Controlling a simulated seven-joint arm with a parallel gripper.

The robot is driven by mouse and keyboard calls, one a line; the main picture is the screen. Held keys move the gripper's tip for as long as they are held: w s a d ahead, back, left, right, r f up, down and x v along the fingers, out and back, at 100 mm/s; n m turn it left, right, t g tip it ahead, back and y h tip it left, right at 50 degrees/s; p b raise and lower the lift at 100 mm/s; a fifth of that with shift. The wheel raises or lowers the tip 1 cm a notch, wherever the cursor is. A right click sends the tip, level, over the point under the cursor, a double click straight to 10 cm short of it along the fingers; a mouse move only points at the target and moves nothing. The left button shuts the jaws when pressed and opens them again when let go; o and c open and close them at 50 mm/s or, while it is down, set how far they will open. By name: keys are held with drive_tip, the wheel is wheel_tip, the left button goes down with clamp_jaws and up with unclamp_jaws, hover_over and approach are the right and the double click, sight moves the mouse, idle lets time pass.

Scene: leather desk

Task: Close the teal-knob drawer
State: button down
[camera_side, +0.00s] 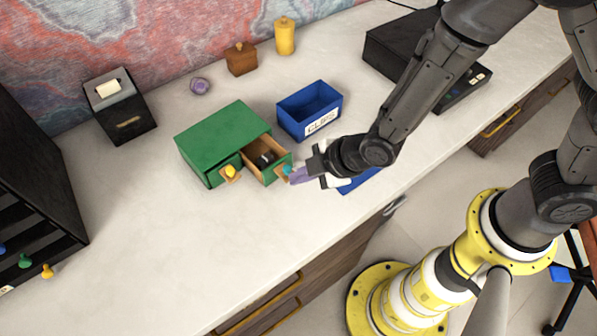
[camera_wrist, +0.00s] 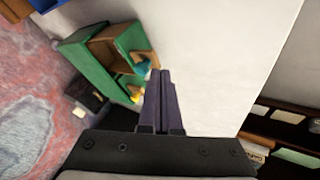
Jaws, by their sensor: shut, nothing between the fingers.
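A green cabinet (camera_side: 222,137) with two drawers stands on the desk; it also shows in the wrist view (camera_wrist: 90,62). The teal-knob drawer (camera_side: 275,172) is pulled out, and a dark item (camera_side: 265,158) lies inside it. Its teal knob (camera_side: 287,169) faces my gripper. The yellow-knob drawer (camera_side: 229,171) beside it looks closed or nearly so. My gripper (camera_side: 296,176) is shut and empty, with its purple fingers at the drawer front by the teal knob. In the wrist view the fingertips (camera_wrist: 160,73) overlap the knob's edge; I cannot tell whether they touch.
A blue bin labelled CLIPS (camera_side: 310,107) stands right behind the drawer. A blue flat item (camera_side: 359,181) lies partly under my gripper. A black box (camera_side: 120,106) stands at left, a black organizer (camera_side: 30,180) at far left. The desk in front of the cabinet is clear.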

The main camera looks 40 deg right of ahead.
sight(282, 165)
drive_tip(key=shift+w, duration=0.25)
drive_tip(key=w, duration=0.8)
drive_tip(key=shift+w+a, duration=0.2)
drive_tip(key=shift+a, duration=0.15)
drive_tip(key=shift+s, duration=0.1)
